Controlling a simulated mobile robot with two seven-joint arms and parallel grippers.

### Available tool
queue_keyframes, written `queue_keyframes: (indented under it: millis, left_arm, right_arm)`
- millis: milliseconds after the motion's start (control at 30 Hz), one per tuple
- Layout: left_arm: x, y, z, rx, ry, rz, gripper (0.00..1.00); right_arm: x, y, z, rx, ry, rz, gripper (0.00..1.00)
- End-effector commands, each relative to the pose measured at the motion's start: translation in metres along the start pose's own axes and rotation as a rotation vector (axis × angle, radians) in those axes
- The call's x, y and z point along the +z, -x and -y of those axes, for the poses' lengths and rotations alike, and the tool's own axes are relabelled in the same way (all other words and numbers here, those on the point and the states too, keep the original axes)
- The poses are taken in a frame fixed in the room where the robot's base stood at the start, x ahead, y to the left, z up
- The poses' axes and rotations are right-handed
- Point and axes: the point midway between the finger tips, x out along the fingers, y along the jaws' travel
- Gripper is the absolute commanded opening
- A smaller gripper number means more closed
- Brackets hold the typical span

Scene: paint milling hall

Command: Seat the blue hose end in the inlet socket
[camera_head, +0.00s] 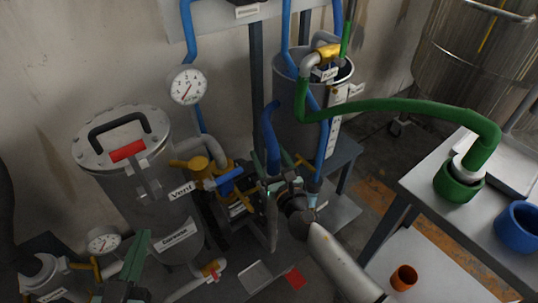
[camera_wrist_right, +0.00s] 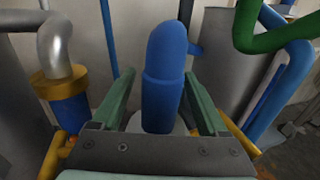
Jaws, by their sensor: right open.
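A short blue hose piece (camera_head: 271,128) rises beside the grey tank, with its lower part hidden behind my right gripper (camera_head: 274,168). In the right wrist view the blue hose piece (camera_wrist_right: 165,75) stands upright between the two green fingers of my right gripper (camera_wrist_right: 165,95). The fingers are apart, with a visible gap on each side. A pale surface shows at the hose's foot; whether this is the inlet socket, I cannot tell. My left gripper (camera_head: 122,268) is at the bottom left, partly cut off, so its opening is unclear.
A lidded grey vessel (camera_head: 140,180) stands left. A grey tank (camera_head: 298,125) stands behind my right gripper. A green hose (camera_head: 400,106) arches right to a green cup (camera_head: 459,182) on a table. A blue cup (camera_head: 518,226) and orange cup (camera_head: 404,277) are at right.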

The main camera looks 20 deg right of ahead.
Motion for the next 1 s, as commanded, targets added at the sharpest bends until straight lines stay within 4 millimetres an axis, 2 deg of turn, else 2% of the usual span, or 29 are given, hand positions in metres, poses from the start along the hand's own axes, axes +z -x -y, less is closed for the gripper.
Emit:
queue_keyframes:
  millis: [233,367,800,1000]
  left_arm:
    - [0.0,0.0,0.0,0.0,0.0,0.0,0.0]
    - [-0.002,0.0,0.0,0.0,0.0,0.0,0.0]
    - [-0.001,0.0,0.0,0.0,0.0,0.0,0.0]
    - [0.002,0.0,0.0,0.0,0.0,0.0,0.0]
  right_arm:
    - [-0.004,0.003,0.0,0.0,0.0,-0.007,0.76]
    - [-0.003,0.014,0.0,0.0,0.002,-0.006,0.76]
    - [-0.003,0.098,0.0,0.001,0.001,-0.004,0.76]
    - [-0.002,0.12,0.0,0.0,0.0,-0.002,0.76]
